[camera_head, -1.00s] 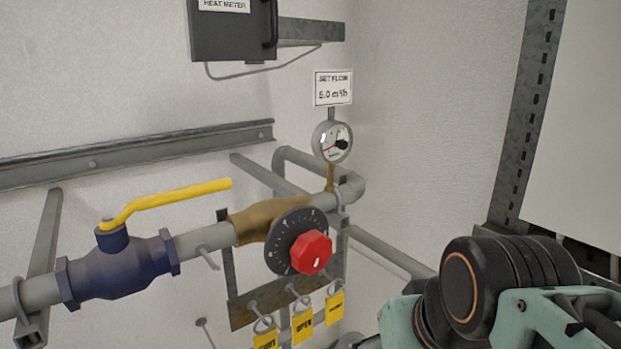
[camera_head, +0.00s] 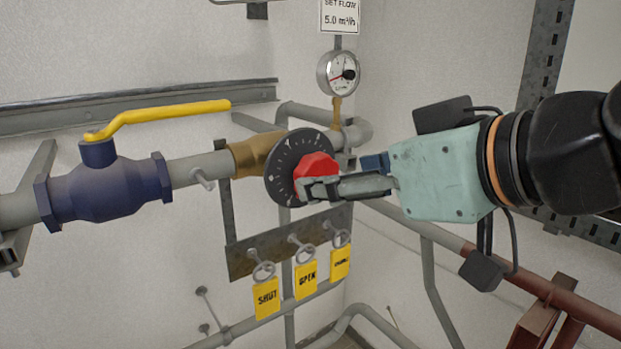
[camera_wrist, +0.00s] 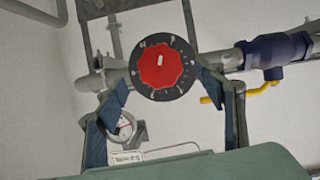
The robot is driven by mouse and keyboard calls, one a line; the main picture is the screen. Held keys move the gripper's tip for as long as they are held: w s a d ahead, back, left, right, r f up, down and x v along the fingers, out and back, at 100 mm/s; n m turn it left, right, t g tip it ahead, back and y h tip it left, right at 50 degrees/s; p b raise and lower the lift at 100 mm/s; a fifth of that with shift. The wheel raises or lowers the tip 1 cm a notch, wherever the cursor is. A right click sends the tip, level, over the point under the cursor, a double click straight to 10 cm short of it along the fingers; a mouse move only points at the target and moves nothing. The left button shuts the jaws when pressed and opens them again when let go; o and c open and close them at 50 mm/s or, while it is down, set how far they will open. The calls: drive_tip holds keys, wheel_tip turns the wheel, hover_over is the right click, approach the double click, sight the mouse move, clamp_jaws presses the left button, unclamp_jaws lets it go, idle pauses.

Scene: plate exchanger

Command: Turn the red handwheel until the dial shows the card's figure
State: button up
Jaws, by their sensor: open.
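The red handwheel (camera_head: 314,173) sits in front of a black scale disc (camera_head: 284,160) on the brass valve. My gripper (camera_head: 318,188) reaches in from the right, with a finger overlapping the wheel's lower edge in the head view. In the wrist view the wheel (camera_wrist: 160,68) shows whole, with a white mark near its top, just beyond and between the open fingers (camera_wrist: 158,95). I cannot tell whether they touch it. The round dial (camera_head: 339,73) stands above the pipe; its reading is too small to tell. The card (camera_head: 340,16) above it reads "SET FLOW 5.0 m³/h".
A blue valve (camera_head: 105,187) with a yellow lever (camera_head: 160,113) is on the pipe to the left. Yellow tags (camera_head: 306,280) reading "SHUT" and "OPEN" hang below the wheel on a bracket (camera_head: 265,254). A reddish-brown frame (camera_head: 560,296) stands at lower right.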

sight(314, 175)
drive_tip(key=x, duration=0.6)
drive_tip(key=shift+f, duration=0.1)
drive_tip(key=shift+c, duration=0.4)
drive_tip(key=c, duration=1.1)
drive_tip(key=shift+f+m+y+b, duration=0.3)
drive_tip(key=shift+m+b, duration=0.1)
drive_tip(key=shift+b, duration=0.7)
drive_tip(key=shift+m+g+b, duration=0.4)
drive_tip(key=shift+b, duration=0.25)
drive_tip(key=shift+r+m+y+b, duration=0.1)
drive_tip(key=shift+m+y+b, duration=0.4)
drive_tip(key=shift+b, duration=0.3)
drive_tip(key=shift+r+m+g+b, duration=0.2)
drive_tip(key=shift+m+g+b, duration=0.1)
drive_tip(key=shift+m+b, duration=0.1)
